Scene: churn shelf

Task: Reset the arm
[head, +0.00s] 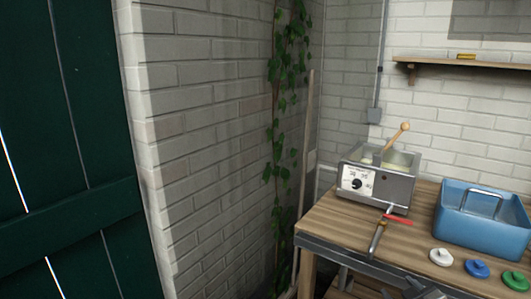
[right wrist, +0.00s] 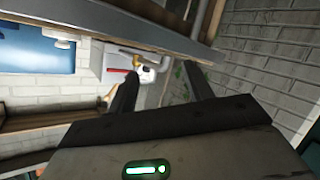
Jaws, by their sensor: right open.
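My right gripper (right wrist: 160,85) shows in the right wrist view with its two dark fingers spread apart and nothing between them. In the head view my right gripper (head: 381,283) is at the bottom edge, low by the front edge of the wooden workbench (head: 330,222), and only partly in the picture. In the right wrist view the bench edge (right wrist: 130,28) runs slantwise just beyond the fingers. I cannot tell whether the gripper touches the bench. My left gripper is in neither view.
A pole (head: 306,140) and ivy (head: 283,100) stand by the brick wall.

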